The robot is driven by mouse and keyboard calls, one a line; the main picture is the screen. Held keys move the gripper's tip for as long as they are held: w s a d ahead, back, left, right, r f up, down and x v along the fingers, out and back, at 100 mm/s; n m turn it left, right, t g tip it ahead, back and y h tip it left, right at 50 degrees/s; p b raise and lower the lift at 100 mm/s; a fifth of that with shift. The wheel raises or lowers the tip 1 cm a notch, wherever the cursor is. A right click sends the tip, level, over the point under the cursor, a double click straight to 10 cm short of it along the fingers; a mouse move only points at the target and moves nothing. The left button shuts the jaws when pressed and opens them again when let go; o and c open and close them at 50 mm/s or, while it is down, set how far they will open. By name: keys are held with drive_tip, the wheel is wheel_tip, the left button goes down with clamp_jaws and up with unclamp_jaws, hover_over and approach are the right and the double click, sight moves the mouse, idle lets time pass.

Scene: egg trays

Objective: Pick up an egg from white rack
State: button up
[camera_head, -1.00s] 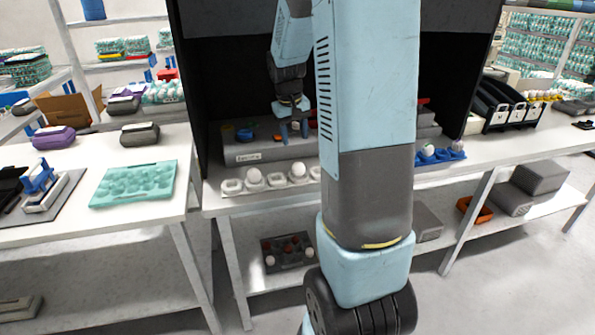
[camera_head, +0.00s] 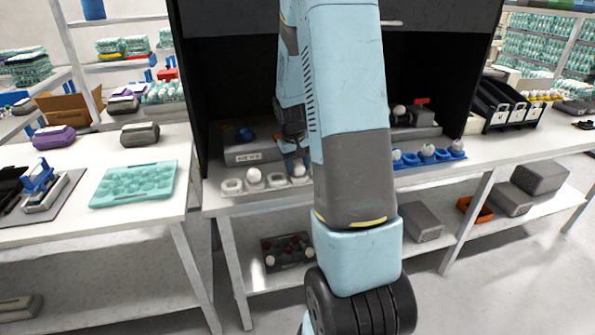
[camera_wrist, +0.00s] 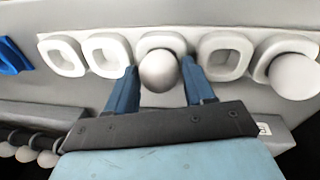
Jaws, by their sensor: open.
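The white rack (camera_head: 235,190) lies along the front of the table inside the dark booth; in the wrist view the rack (camera_wrist: 110,52) is a row of several square white cups. One white egg (camera_wrist: 158,72) sits in a middle cup. In the head view one egg (camera_head: 253,176) is plain to see and another (camera_head: 299,170) is just under my gripper. My gripper (camera_wrist: 160,82) is open, its two blue fingers on either side of the middle egg. I cannot tell whether they touch it.
A blue rack (camera_head: 430,158) with several eggs stands at the right on the same table. A grey box (camera_head: 250,153) stands behind the white rack. A teal egg tray (camera_head: 135,184) lies on the left table. Black walls enclose the booth.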

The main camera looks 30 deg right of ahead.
drive_tip(key=shift+f, duration=0.25)
drive_tip(key=shift+c, duration=0.4)
drive_tip(key=shift+c, duration=1)
drive_tip(key=shift+r, duration=0.15)
